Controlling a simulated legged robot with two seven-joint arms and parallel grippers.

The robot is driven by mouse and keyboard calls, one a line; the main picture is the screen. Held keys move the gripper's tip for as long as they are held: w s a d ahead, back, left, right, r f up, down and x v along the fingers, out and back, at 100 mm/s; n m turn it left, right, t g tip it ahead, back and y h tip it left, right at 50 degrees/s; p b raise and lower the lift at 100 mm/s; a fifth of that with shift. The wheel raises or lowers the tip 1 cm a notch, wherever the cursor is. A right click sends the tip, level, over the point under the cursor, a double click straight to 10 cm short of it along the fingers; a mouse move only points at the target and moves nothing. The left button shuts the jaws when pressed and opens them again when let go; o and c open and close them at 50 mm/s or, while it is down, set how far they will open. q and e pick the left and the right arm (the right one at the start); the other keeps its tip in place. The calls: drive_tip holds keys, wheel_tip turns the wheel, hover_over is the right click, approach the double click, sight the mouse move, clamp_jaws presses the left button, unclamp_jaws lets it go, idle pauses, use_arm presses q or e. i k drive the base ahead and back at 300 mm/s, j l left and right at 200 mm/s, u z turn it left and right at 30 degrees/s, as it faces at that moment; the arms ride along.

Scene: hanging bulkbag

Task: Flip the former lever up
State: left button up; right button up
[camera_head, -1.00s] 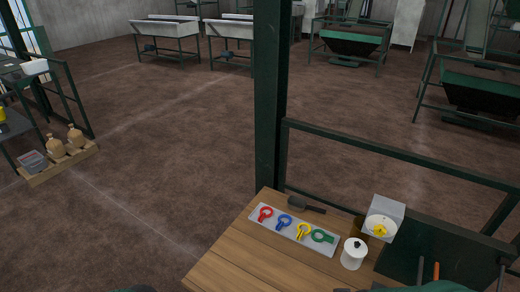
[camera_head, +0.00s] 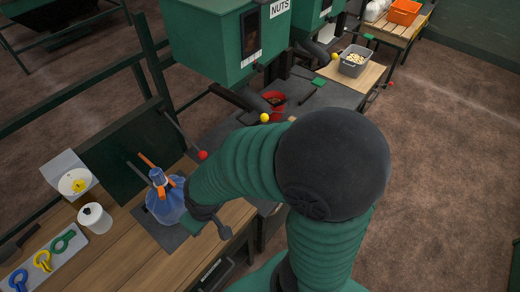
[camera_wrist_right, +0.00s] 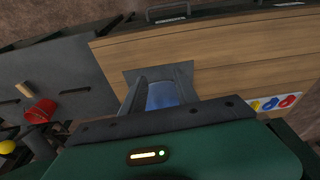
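Several rods or levers show in the head view. One has a red knob (camera_head: 203,155) and stands at the bench, left of my right arm. Orange-tipped rods (camera_head: 147,160) stand near a blue bag-like object (camera_head: 165,200). Yellow knobs (camera_head: 265,117) sit farther along the line. I cannot tell which is the former lever. My right arm covers the middle of the head view. In the right wrist view my right gripper (camera_wrist_right: 162,82) looks open, with blue showing between its fingers; contact is unclear. A yellow knob (camera_wrist_right: 7,147) shows at left there. My left gripper is out of view.
A green machine (camera_head: 225,45) labelled NUTS stands behind the line. A red bucket (camera_head: 273,99) sits below it. The floor at right is clear.

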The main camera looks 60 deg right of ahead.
sight(203, 155)
drive_tip(key=z, duration=1.2)
drive_tip(key=i+l, duration=0.15)
drive_tip(key=l, duration=0.2)
drive_tip(key=i+l, duration=0.15)
drive_tip(key=l, duration=0.25)
drive_tip(key=z, duration=0.05)
